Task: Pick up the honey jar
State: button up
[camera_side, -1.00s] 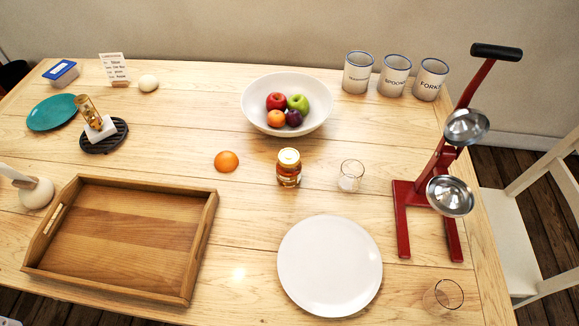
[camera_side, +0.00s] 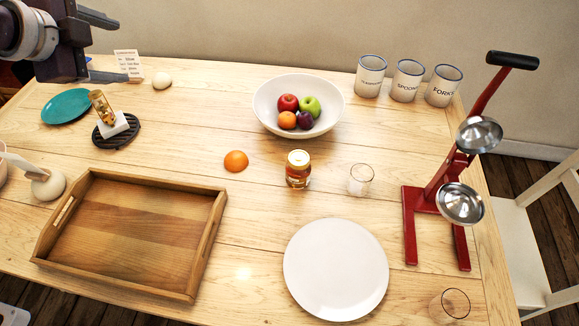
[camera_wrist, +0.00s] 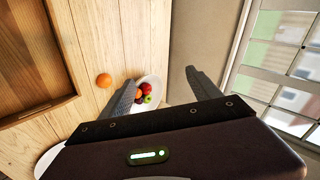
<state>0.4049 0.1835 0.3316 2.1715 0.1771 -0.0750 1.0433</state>
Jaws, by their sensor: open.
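The honey jar (camera_side: 298,172) stands upright near the middle of the table in the side view, amber with a pale lid and a label. I cannot make it out in the wrist view, where my gripper body covers much of the lower picture. My gripper (camera_side: 118,50) is at the top left of the side view, high up and well apart from the jar. In the wrist view its two fingers (camera_wrist: 160,75) are spread with nothing held between them.
An orange half (camera_side: 236,161) lies left of the jar and a glass (camera_side: 360,180) stands close on its right. A fruit bowl (camera_side: 266,114) is behind, a white plate (camera_side: 336,270) in front. A wooden tray (camera_side: 130,230) and a red juicer press (camera_side: 411,225) flank them.

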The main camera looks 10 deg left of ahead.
aim_at(292, 160)
jog(key=w+d+f+m+t+h, duration=0.2)
jog(key=w+d+f+m, duration=0.7)
jog(key=m, duration=0.2)
jog(key=s+d+f+m+g+h, duration=0.1)
jog(key=s+d+f+m+h, duration=0.1)
jog(key=d+f+m, duration=0.3)
jog(key=s+d+f+m+g+h, duration=0.1)
jog(key=s+d+f+m+h, duration=0.2)
jog(key=d+f+m, duration=0.3)
jog(key=s+d+f+m+g+h, duration=0.1)
jog(key=s+d+f+m+h, duration=0.1)
jog(key=d+f+m, duration=0.4)
jog(key=shift+s+d+f+m+g+h, duration=0.15)
jog(key=shift+m+g+h, duration=0.1)
jog(key=shift+m, duration=0.55)
jog(key=shift+s+d+f+m+g+h, duration=0.15)
jog(key=shift+m+h, duration=0.1)
jog(key=shift+m, duration=0.55)
jog(key=x, duration=0.7)
jog(key=shift+r, duration=0.1)
grip_shut()
